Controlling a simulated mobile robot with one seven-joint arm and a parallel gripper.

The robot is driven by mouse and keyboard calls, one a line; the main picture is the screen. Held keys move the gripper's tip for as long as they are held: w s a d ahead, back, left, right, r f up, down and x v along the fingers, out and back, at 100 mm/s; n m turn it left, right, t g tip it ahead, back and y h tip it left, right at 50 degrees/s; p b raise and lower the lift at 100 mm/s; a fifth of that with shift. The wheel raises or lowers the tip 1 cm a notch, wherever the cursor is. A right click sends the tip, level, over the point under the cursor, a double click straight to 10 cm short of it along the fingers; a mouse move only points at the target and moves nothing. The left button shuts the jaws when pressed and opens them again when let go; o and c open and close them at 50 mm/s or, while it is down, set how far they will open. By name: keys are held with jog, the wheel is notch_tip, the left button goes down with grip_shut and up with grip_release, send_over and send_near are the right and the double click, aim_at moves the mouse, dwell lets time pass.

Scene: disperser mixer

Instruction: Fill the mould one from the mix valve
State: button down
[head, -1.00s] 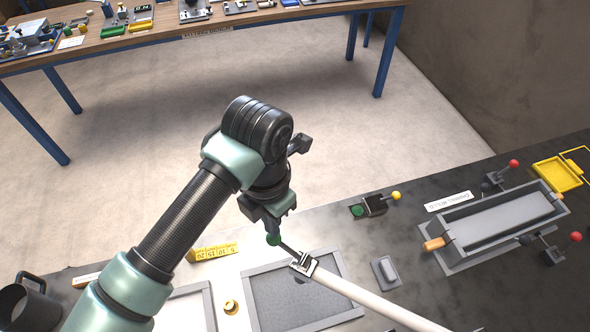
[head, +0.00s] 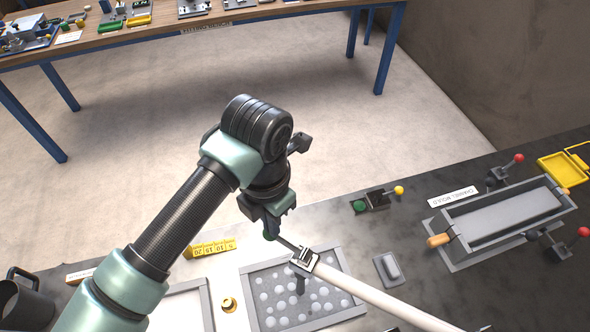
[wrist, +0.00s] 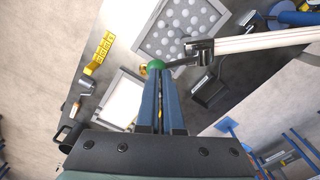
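The mix valve (head: 305,260) sits at the end of a white pipe (head: 370,293) over a framed grey tray (head: 258,318). No readable label shows which mould this is. Light round spots cover the tray floor; they also show in the wrist view (wrist: 180,32). A short dark stream (head: 300,286) seems to hang below the valve. The valve lever ends in a green knob (head: 269,236), also seen in the wrist view (wrist: 155,66). My gripper (wrist: 156,76) has its fingertips together at this knob and appears shut on it. The contact is partly hidden.
A channel mould (head: 457,240) with an orange handle stands at the right, near red-knobbed levers. A small grey block (head: 389,268) lies right of the tray. A yellow scale (head: 212,246), a brass piece (head: 228,304) and a dark mug (head: 22,305) are to the left.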

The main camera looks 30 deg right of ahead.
jog(key=shift+s+d+f+b, duration=0.1)
jog(key=shift+f+b, duration=0.65)
jog(key=shift+f, duration=0.15)
jog(key=shift+r, duration=0.3)
dwell(3.5)
jog(key=shift+r+p, duration=0.3)
jog(key=shift+r, duration=0.2)
dwell(2.5)
